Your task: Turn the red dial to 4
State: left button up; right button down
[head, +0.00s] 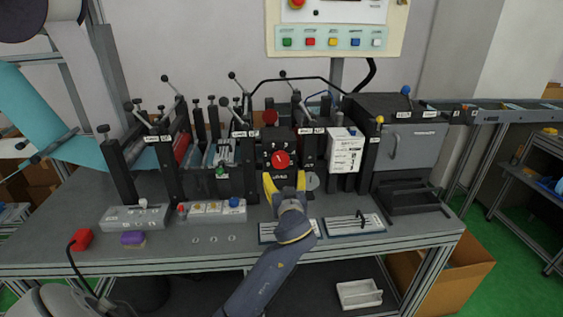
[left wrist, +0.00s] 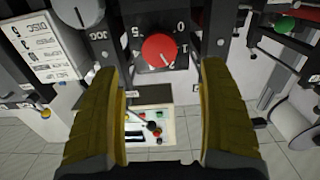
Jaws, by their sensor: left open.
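The red dial (head: 281,159) is a round knob on a black panel at the middle of the machine. In the left wrist view the dial (left wrist: 159,49) shows upside down, with white digits around it; 0, 1 and 5 are readable. Its white mark points to the lower right there, past the 1; the digit at the mark is not clear. My left gripper (head: 284,181) has yellow fingers, open and empty, just in front of and below the dial. In the left wrist view the fingers (left wrist: 161,95) stand either side, apart from the dial. My right gripper is not in view.
A red knob (head: 270,117) sits above the dial. Black posts with lever handles (head: 236,80) flank it on the left. A white sign (head: 345,150) and a dark cabinet (head: 412,148) stand to the right. Button boxes (head: 205,209) and trays lie on the grey table.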

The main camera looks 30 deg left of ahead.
aim_at(281, 162)
pick_arm(q)
jog(key=x, duration=1.1)
jog(key=c, duration=1.3)
jog(key=shift+o, duration=0.2)
